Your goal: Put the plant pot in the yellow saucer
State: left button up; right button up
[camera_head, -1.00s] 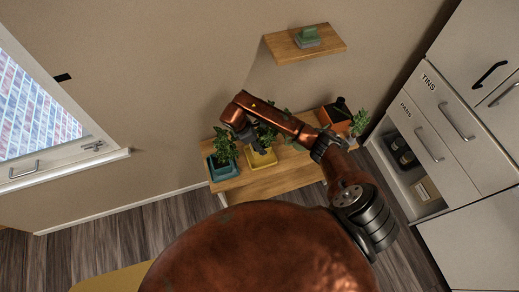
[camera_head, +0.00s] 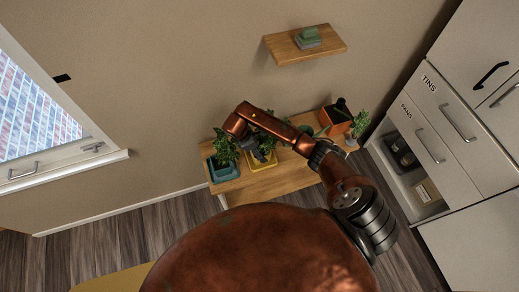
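A yellow saucer or planter (camera_head: 263,164) stands on the low wooden bench, with a leafy green plant (camera_head: 268,143) at it. I cannot tell whether a separate pot sits in it. My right arm reaches over the bench from the right, and its dark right gripper (camera_head: 259,154) points down at this plant, just above the yellow piece. Leaves and the arm hide the fingertips, so I cannot tell if they hold anything. Another small plant (camera_head: 361,122) stands at the bench's right end in a small greyish pot (camera_head: 352,142). My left gripper is out of view.
A teal planter (camera_head: 223,171) with a plant stands on the bench (camera_head: 285,182) at left, and an orange-brown box (camera_head: 335,120) with dark contents at right. A wall shelf (camera_head: 285,49) holds a small green item (camera_head: 307,37). Cabinets (camera_head: 460,110) line the right side.

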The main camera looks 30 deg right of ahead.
jog(key=shift+o, duration=0.3)
jog(key=shift+r, duration=0.1)
jog(key=p+v, duration=0.1)
jog(key=v, duration=1.1)
jog(key=shift+p, duration=0.35)
